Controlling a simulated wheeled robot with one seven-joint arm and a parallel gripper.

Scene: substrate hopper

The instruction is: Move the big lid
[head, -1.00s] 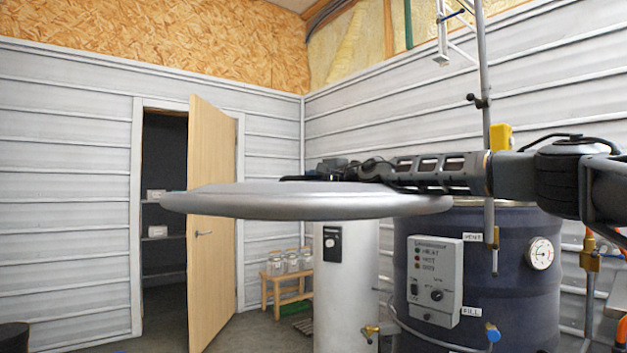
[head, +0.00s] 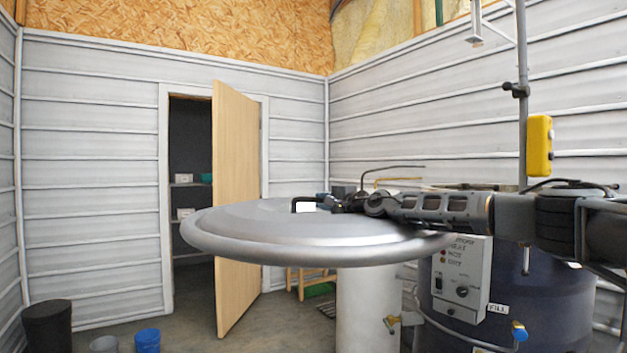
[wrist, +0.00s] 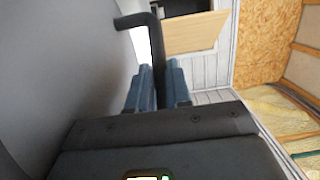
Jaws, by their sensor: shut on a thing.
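The big lid (head: 300,246) is a wide grey metal disc, held up in the air in the middle of the head view, with some of its top face showing. Its dark bent handle (head: 297,203) stands on the top. My gripper (head: 338,204) reaches in from the right above the lid and is shut on this handle. In the wrist view the blue fingers (wrist: 159,85) lie on either side of the dark handle bar (wrist: 156,58), and the lid's grey face (wrist: 70,65) fills the left side.
A dark blue drum (head: 563,310) with a control box (head: 462,275) stands at the right, below my arm. A pale cylinder (head: 367,315) stands below the lid. A half-open wooden door (head: 236,180) is behind. Buckets (head: 147,341) stand at lower left. A yellow box (head: 540,145) hangs at right.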

